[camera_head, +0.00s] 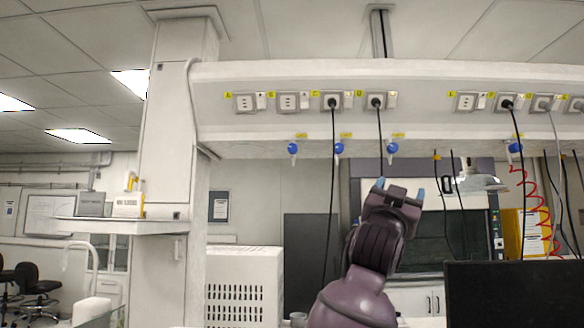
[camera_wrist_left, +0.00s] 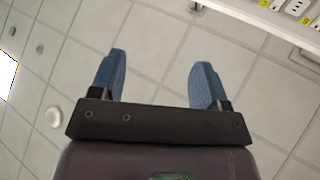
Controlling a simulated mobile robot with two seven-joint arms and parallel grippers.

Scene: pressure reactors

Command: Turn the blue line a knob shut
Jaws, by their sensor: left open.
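Several blue knobs hang under the white overhead service panel in the head view: one at the left (camera_head: 292,149), a second (camera_head: 339,148), a third (camera_head: 392,148) and one far right (camera_head: 515,147). Small yellow labels sit above them, too small to read, so I cannot tell which knob is line a. My left gripper (camera_head: 400,190) points up, just below the third knob in the picture, apart from it. Its blue fingers are open and empty. In the left wrist view the gripper (camera_wrist_left: 160,62) shows only ceiling between its fingers. My right gripper is not in view.
The panel (camera_head: 420,75) carries sockets with black cables (camera_head: 333,190) hanging down near the knobs. A red coiled hose (camera_head: 535,195) hangs at the right. A white column (camera_head: 170,180) stands left. A dark monitor-like panel (camera_head: 515,295) fills the lower right.

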